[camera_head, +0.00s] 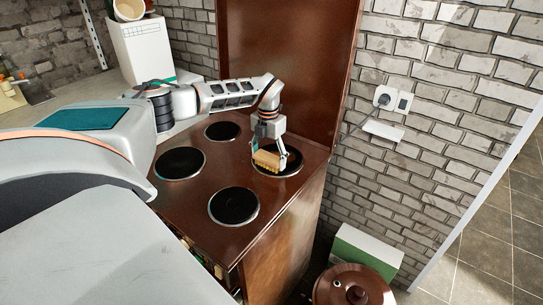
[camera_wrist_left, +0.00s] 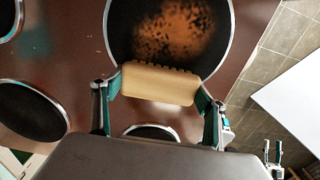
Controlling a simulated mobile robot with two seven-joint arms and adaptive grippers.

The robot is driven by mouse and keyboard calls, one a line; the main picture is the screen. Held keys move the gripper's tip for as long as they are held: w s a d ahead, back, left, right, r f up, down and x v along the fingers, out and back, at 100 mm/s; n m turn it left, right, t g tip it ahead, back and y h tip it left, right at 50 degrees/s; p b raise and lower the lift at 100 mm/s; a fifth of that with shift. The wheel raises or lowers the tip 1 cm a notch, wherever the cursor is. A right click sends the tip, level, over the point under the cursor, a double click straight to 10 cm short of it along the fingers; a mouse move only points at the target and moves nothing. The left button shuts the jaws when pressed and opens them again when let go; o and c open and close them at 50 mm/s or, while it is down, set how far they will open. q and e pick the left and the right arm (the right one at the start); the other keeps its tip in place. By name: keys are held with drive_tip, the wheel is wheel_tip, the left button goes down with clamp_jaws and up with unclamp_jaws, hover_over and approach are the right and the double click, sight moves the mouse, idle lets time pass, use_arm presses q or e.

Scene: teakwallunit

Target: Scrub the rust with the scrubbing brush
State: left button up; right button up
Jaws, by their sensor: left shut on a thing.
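My left gripper (camera_head: 269,148) is over the back right hotplate (camera_head: 290,166) of the brown stove. It is shut on the scrubbing brush (camera_head: 267,161), a tan block with bristles along one side. In the left wrist view the brush (camera_wrist_left: 160,84) sits between the fingers of my left gripper (camera_wrist_left: 160,92) and overlaps the hotplate's rim. I cannot tell whether the bristles touch the plate. A small two-pronged shape, possibly my right gripper (camera_wrist_left: 273,154), shows at lower right.
The brown stove top (camera_head: 195,206) has other hotplates, including the front one (camera_head: 234,205). The raised brown lid (camera_head: 285,65) stands behind. A brick wall (camera_head: 440,90) with a socket is to the right. A brown lidded pot (camera_head: 352,287) and a green-white box (camera_head: 367,250) stand below right.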

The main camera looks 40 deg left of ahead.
sight(276, 153)
use_arm(q)
drive_tip(key=shift+s+a, duration=0.1)
drive_tip(key=shift+a, duration=1)
drive_tip(key=shift+w+a, duration=0.15)
drive_tip(key=shift+w, duration=1.65)
drive_tip(key=shift+w+a+f+b, duration=0.1)
drive_tip(key=shift+w+b, duration=0.5)
drive_tip(key=shift+w, duration=0.45)
drive_tip(key=shift+w+b, duration=0.5)
drive_tip(key=shift+b, duration=0.3)
drive_tip(key=shift+w+a+b, duration=0.1)
drive_tip(key=shift+w+b, duration=0.3)
drive_tip(key=shift+b, duration=0.25)
